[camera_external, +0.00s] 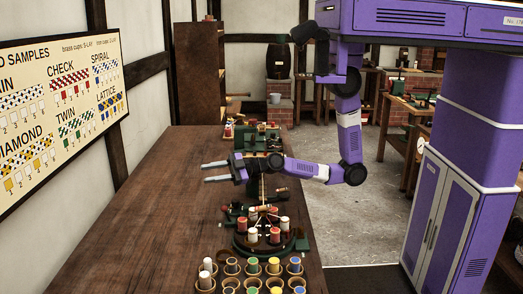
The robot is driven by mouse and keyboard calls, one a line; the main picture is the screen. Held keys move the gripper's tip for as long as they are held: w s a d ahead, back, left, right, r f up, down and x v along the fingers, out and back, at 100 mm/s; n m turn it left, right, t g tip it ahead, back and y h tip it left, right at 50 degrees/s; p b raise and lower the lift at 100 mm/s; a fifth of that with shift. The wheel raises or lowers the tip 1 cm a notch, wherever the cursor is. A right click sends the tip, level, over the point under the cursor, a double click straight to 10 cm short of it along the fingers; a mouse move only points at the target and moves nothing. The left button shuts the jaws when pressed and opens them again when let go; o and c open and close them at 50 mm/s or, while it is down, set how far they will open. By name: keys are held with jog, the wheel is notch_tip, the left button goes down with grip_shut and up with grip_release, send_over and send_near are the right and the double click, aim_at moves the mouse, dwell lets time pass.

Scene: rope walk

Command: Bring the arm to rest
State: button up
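My gripper (216,172) is at the end of my purple arm, above the long brown table. It points left, and its two grey fingers are spread apart with nothing visible between them. It is near a round braiding machine (272,244) that carries red and white bobbins. Whether the strand touches my arm cannot be told.
A rack of bobbins in cups (252,284) stands at the table's near end. A green machine (257,139) stands farther back. The left part of the table (130,210) is bare. A sample board (60,105) hangs on the left wall.

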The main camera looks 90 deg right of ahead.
jog(key=s+d+r+m+t+h, duration=0.3)
jog(key=s+d+r+h, duration=0.2)
jog(key=s+d+r, duration=0.3)
jog(key=s+d+f+m+g, duration=0.1)
jog(key=s+d+f+m, duration=0.1)
jog(key=s, duration=0.6)
jog(key=s+d+f+m+g+h+b, duration=0.1)
jog(key=s+d+f+m+g, duration=0.1)
jog(key=s+f+m, duration=0.2)
jog(key=s+d+f+m+g+h+b, duration=0.1)
jog(key=s+d+f+m+g, duration=0.1)
jog(key=s+f, duration=0.5)
jog(key=s+m, duration=0.1)
jog(key=s, duration=0.3)
jog(key=shift+s+d+f, duration=0.25)
jog(key=shift+s+f, duration=0.15)
